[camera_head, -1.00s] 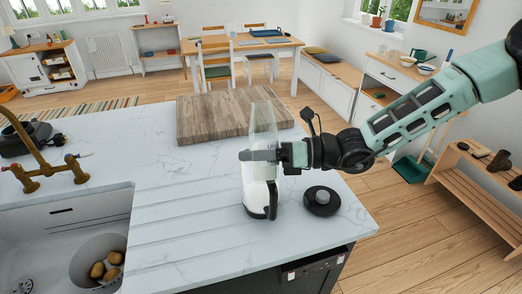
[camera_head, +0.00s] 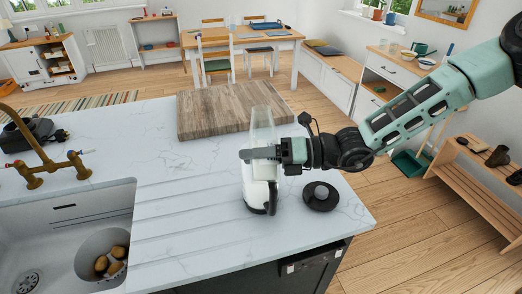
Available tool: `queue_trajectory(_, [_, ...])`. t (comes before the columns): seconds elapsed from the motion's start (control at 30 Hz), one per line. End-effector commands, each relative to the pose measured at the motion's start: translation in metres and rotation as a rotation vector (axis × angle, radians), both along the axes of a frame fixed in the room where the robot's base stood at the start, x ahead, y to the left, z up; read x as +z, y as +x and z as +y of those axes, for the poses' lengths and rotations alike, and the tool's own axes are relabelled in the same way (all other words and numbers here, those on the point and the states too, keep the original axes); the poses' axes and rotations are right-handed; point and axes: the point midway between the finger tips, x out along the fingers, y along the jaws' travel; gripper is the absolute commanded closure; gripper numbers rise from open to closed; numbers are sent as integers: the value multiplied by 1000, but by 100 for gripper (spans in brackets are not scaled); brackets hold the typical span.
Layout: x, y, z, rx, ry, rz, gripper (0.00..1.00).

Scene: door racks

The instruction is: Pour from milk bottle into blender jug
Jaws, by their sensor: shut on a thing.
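The milk bottle (camera_head: 261,124) is a tall clear vessel gripped above the jug. Its part above my gripper looks clear and empty, and it appears upside down. My gripper (camera_head: 260,153) is shut on it, and the fingers hide part of it. The blender jug (camera_head: 258,192) stands upright on the worktop directly below, with white contents and a black handle at its front right. The bottle's lower end overlaps the jug's top in this view. I cannot tell whether they touch or whether milk is flowing.
A round black lid (camera_head: 321,196) lies on the white worktop (camera_head: 185,190) right of the jug. A wooden board (camera_head: 225,112) lies behind. A sink (camera_head: 60,235) with a colander of potatoes (camera_head: 110,262) and a brass tap (camera_head: 40,165) are at left. The worktop's front and right edges are close.

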Motion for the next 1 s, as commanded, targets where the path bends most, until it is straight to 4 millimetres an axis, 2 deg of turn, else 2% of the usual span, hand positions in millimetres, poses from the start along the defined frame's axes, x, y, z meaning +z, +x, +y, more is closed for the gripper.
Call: queue_trajectory(1.0, [-1,-3,0,1,-3,60,88])
